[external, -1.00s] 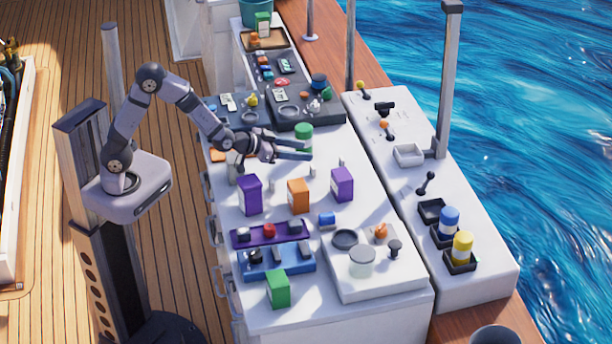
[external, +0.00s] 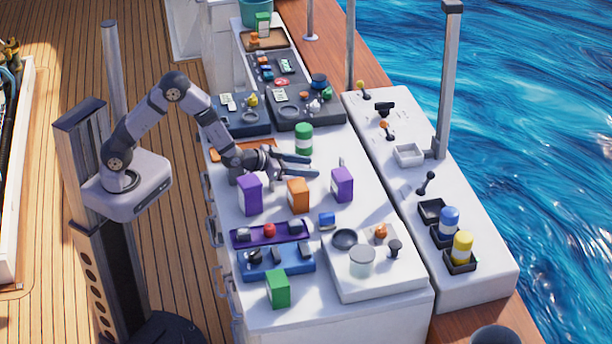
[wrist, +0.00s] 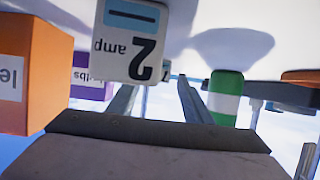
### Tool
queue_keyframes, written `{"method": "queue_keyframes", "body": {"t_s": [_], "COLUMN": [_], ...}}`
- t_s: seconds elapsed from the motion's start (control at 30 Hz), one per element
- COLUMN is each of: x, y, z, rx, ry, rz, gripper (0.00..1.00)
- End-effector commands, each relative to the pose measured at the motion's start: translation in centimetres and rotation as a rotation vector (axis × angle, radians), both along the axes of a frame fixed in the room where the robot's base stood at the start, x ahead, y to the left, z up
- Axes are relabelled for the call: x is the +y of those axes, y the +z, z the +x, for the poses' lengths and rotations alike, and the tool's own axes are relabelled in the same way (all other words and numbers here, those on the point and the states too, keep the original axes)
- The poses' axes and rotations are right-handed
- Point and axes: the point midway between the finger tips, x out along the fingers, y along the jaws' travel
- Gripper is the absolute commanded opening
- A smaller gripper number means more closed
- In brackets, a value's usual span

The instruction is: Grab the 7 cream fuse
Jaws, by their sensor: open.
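A pale fuse (wrist: 142,38) with a blue band and large dark print appears upside down in the wrist view. Its numeral looks like a 2, with "amp" beside it. It is close to the camera, in front of the base of my fingers; whether it lies between them I cannot tell. My gripper (external: 303,165) is open and points right, low over the white counter, behind the purple and orange boxes. Its fingers also show in the wrist view (wrist: 160,95). A small pale upright piece (external: 341,162) stands past the fingertips; its print is too small to read.
Purple boxes (external: 249,194) (external: 342,184) and an orange box (external: 298,195) stand close in front of my gripper. A green and white canister (external: 303,138) stands behind it. Dark trays (external: 262,124) lie farther back. A purple rack (external: 270,235) and a blue rack (external: 276,261) lie in front.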

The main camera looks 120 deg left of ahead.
Motion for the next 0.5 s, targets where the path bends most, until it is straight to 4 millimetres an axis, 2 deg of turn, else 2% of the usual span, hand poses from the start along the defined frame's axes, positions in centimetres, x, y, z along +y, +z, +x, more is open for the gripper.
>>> {"method": "queue_keyframes", "body": {"t_s": [0.2,0.5], "x": [1.6,1.9], "y": [-0.8,-1.0], "z": [1.2,1.4], "rx": [0.001,0.001], "ry": [0.002,0.001], "rz": [0.0,-0.001], "gripper": [0.45,0.45]}}
